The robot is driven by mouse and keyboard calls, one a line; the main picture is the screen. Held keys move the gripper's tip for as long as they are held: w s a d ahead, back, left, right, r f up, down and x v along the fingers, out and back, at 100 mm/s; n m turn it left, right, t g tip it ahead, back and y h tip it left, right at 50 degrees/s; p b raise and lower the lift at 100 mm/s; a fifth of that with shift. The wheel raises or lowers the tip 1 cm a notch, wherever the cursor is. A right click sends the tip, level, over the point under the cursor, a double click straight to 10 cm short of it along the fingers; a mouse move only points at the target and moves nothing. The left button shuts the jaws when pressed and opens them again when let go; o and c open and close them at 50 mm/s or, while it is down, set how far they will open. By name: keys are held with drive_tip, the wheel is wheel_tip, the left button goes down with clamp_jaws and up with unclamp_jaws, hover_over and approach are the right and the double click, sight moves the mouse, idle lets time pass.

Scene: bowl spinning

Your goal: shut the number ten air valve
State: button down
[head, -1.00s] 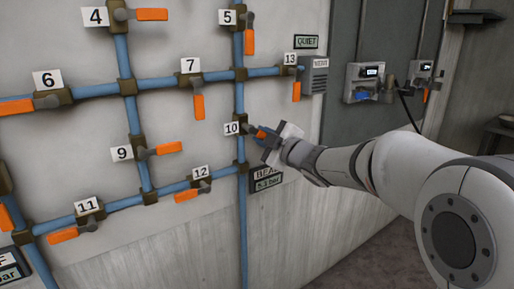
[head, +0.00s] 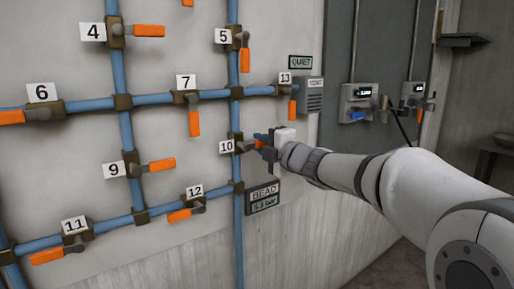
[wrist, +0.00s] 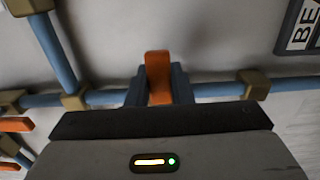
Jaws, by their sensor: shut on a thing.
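The number ten air valve (head: 236,146) sits on the vertical blue pipe, with its "10" label just to its left. Its orange handle (head: 260,138) points right, roughly crosswise to that pipe. My gripper (head: 266,146) is shut on this handle in front of the wall. In the wrist view the orange handle (wrist: 158,72) stands between the two dark fingers, at about a right angle to the blue pipe behind. The fingers hide part of the valve body there.
Valve 13 (head: 292,92) and the grey vent box (head: 309,96) lie above right. The BEAD sign (head: 264,195) is close below my gripper. Valve 12 (head: 186,212) is below left and valve 7 (head: 190,105) above left. The wall right of the sign is bare.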

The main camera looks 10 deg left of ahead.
drive_tip(key=shift+r, duration=0.1)
idle(0.3)
drive_tip(key=c, duration=1.3)
unclamp_jaws()
drive_tip(key=p+v, duration=0.1)
drive_tip(key=v, duration=0.7)
drive_tip(key=shift+a, duration=0.1)
